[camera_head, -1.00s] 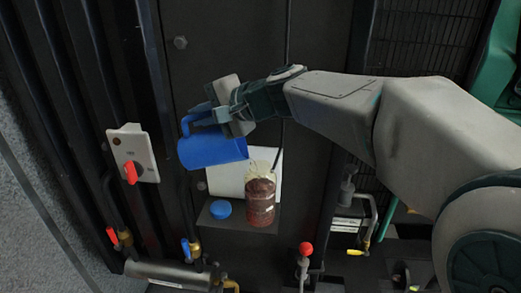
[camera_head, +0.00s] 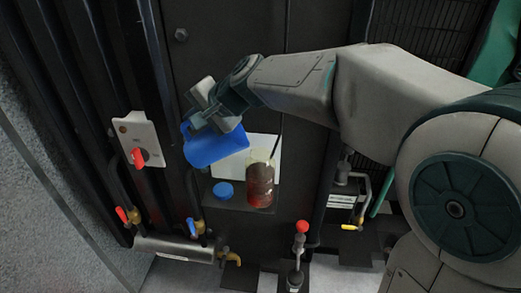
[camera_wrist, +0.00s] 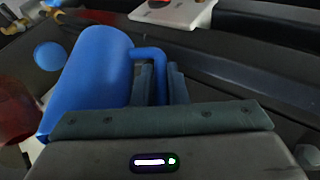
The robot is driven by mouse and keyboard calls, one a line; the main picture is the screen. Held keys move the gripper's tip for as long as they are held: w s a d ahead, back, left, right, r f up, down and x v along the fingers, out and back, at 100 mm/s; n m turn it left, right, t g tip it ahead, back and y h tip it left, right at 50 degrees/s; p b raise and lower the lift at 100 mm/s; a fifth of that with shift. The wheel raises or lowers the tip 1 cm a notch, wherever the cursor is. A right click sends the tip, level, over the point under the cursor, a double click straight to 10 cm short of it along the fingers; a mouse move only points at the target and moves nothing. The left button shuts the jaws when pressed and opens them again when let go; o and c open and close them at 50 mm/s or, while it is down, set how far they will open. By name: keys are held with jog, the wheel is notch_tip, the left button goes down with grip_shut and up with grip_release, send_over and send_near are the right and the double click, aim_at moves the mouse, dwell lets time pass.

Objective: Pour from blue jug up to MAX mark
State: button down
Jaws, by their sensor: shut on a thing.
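The blue jug (camera_head: 215,147) is tilted, with its right end close to the top of a clear cylindrical container (camera_head: 261,182). My gripper (camera_head: 211,117) is shut on the jug's handle and holds the jug above and left of the container. In the wrist view the blue jug (camera_wrist: 92,82) lies at a slant, with its handle between my fingers (camera_wrist: 160,84). The container holds reddish-brown stuff with a redder lower part. A blurred reddish part of it shows at the left edge of the wrist view. No MAX mark is readable, and no stream can be made out.
A round blue cap (camera_head: 223,190) lies left of the container on a small dark shelf (camera_head: 238,206). A white sheet (camera_head: 262,148) stands behind. A red switch (camera_head: 138,157) is at left. Red- and blue-handled valves (camera_head: 192,227) and a red-knobbed lever (camera_head: 302,227) are below.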

aim_at(187, 134)
dwell(0.9)
jog(key=shift+a+f+n+h, duration=0.15)
jog(key=shift+a+f+h, duration=0.3)
jog(key=shift+f, duration=0.2)
jog(key=shift+a+f+n+h, duration=0.1)
jog(key=shift+a+f+h, duration=0.25)
jog(key=shift+f+h, duration=0.3)
jog(key=shift+a+f+n+h, duration=0.15)
jog(key=shift+a+f+h, duration=0.25)
jog(key=shift+f, duration=0.3)
jog(key=shift+a+f+n+h, duration=0.25)
jog(key=shift+a+f+h, duration=0.85)
jog(key=shift+f, duration=0.45)
jog(key=shift+a+f+n+h, duration=0.2)
jog(key=shift+a+f+h, duration=0.6)
jog(key=shift+f+h, duration=0.65)
jog(key=shift+a+f+n+h, duration=0.25)
jog(key=shift+a+f+h, duration=0.75)
jog(key=shift+f, duration=0.7)
jog(key=shift+r, duration=3)
jog(key=shift+d+g, duration=0.15)
jog(key=shift+g, duration=0.15)
